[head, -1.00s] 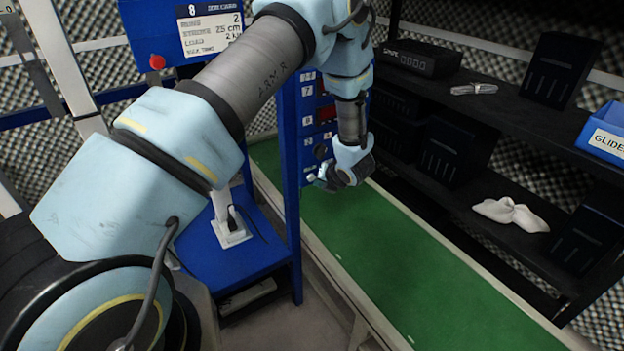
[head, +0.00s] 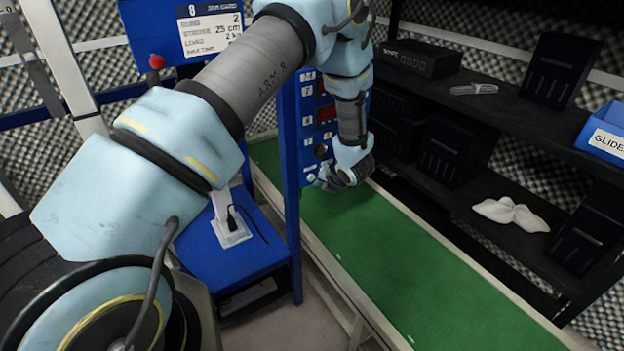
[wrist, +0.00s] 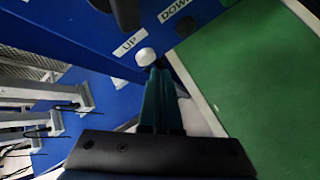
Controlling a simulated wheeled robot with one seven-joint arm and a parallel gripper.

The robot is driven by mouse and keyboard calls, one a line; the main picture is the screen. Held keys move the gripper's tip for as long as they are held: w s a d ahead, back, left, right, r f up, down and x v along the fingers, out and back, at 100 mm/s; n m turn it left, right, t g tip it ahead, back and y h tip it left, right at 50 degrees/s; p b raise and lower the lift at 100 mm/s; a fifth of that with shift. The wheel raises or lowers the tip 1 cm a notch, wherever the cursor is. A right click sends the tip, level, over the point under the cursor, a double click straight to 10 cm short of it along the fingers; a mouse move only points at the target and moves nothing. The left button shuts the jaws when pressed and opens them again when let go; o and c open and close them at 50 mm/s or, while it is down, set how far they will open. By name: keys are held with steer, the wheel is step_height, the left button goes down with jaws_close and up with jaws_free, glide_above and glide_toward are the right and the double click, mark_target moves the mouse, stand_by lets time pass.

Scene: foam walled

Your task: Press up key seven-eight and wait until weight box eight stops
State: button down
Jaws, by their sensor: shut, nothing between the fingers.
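The blue control panel (head: 291,150) stands beside the green belt, with labels 7 and 8 and dark displays on its face. In the wrist view, a round white key (wrist: 146,57) sits on the blue panel beside the UP label (wrist: 130,42). The DOWN label (wrist: 174,9) is further up and right. My gripper (wrist: 157,72) is shut and empty, its fingertips right at the white key; I cannot tell whether they touch it. In the head view my gripper (head: 324,183) is low at the panel's face. I cannot make out weight box eight; my arm covers part of the station.
The blue station sign (head: 209,28) reads 8, beside a red button (head: 156,62). The green belt (head: 420,270) is clear. Dark shelves (head: 490,120) on the right hold black bins, a white cloth (head: 510,214) and a blue GLIDE box (head: 606,130).

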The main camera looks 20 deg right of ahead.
steer(key=shift+w, duration=0.1)
steer(key=shift+w+b, duration=0.35)
steer(key=shift+b, duration=0.05)
